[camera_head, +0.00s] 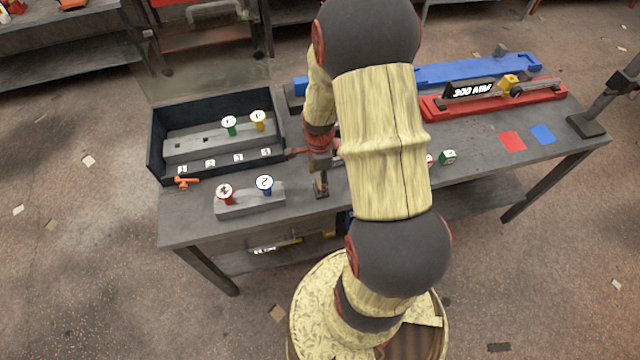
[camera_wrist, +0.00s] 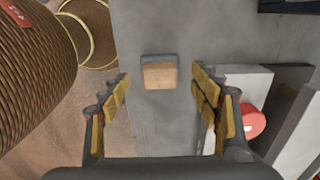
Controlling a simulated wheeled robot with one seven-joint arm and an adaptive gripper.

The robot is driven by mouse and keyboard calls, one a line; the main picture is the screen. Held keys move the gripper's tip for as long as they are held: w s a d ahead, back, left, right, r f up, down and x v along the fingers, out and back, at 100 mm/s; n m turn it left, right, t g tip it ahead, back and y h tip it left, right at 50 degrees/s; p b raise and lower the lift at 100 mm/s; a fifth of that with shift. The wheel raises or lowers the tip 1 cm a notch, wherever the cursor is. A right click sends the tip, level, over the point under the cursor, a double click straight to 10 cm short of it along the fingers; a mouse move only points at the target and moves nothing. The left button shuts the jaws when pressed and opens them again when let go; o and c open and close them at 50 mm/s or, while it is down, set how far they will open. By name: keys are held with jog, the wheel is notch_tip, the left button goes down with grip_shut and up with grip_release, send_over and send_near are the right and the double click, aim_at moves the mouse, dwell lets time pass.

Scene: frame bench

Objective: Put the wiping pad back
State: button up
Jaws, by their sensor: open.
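The wiping pad looks like a small block (camera_wrist: 160,72), tan on top with a blue-grey band along its far edge. It lies on the grey bench top in the wrist view. My gripper (camera_wrist: 161,88) is open, with its yellow-padded fingers on either side of the pad, and bare bench shows between each finger and the pad. In the head view my gripper (camera_head: 320,183) is over the bench, right of the grey peg block; I cannot make out the pad clearly there.
The grey block (camera_head: 235,206) holds a red-topped and a blue-topped piece, just left of my gripper. A dark open tray (camera_head: 157,150) stands behind it. An orange item (camera_head: 186,181) lies before the tray. A red rail fixture (camera_head: 530,98) and coloured squares (camera_head: 512,141) are right.

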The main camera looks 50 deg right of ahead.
aim_at(319, 183)
notch_tip(319, 183, up, 8)
jog(key=shift+w+f+p, duration=0.1)
jog(key=shift+p, duration=0.4)
jog(key=a+r+n+t, duration=0.3)
jog(key=a+r+n, duration=0.9)
jog(key=r, duration=0.5)
jog(key=s+a+r+n+t, duration=0.2)
jog(key=s+a+r+n, duration=0.6)
jog(key=a+r+n, duration=0.2)
jog(key=shift+a+n+t, duration=0.3)
jog(key=shift+n, duration=0.9)
